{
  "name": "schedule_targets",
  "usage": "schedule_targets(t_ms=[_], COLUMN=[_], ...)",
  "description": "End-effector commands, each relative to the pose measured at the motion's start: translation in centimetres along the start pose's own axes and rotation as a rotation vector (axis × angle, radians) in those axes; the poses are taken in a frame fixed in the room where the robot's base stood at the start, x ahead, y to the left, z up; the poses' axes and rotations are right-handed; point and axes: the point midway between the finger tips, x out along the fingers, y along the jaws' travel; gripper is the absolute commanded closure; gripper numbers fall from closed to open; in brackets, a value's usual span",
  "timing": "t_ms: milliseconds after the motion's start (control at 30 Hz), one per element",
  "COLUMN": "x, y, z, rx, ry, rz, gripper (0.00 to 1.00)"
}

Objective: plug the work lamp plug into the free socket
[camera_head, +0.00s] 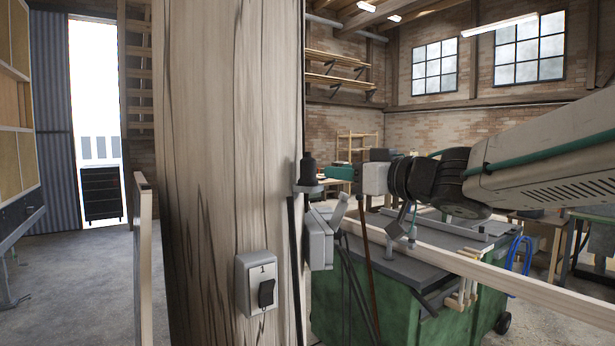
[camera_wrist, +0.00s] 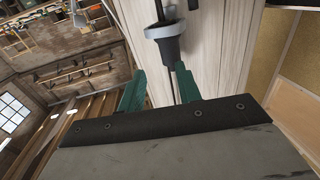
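The black plug (camera_head: 308,169) stands upright in a grey holder (camera_head: 306,187) on the right side of the wooden post. In the wrist view the black plug (camera_wrist: 167,47) and its grey ring lie just beyond my fingertips. My gripper (camera_head: 337,172) has green fingers and is close to the right of the plug in the head view. In the wrist view my gripper (camera_wrist: 160,72) is open, its fingers apart with nothing between the tips. A grey socket box (camera_head: 320,238) with a raised flap sits on the post below the plug. Its face is turned away and hidden.
The wooden post (camera_head: 225,130) carries a grey switch (camera_head: 257,284) marked 1 on its near face. Dark cables hang below the socket box. A green workbench (camera_head: 390,300) with a long timber (camera_head: 500,277) stands behind at right. The floor at left is clear.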

Motion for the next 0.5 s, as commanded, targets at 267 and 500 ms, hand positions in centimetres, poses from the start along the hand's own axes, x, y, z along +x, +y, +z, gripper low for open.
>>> schedule_targets(t_ms=[267, 500], x=[2.7, 5.9], y=[-1.5, -1.6], z=[-0.1, 0.0], rx=[0.009, 0.007], ry=[0.007, 0.007], rz=[-0.08, -0.079], gripper=[0.66, 0.66])
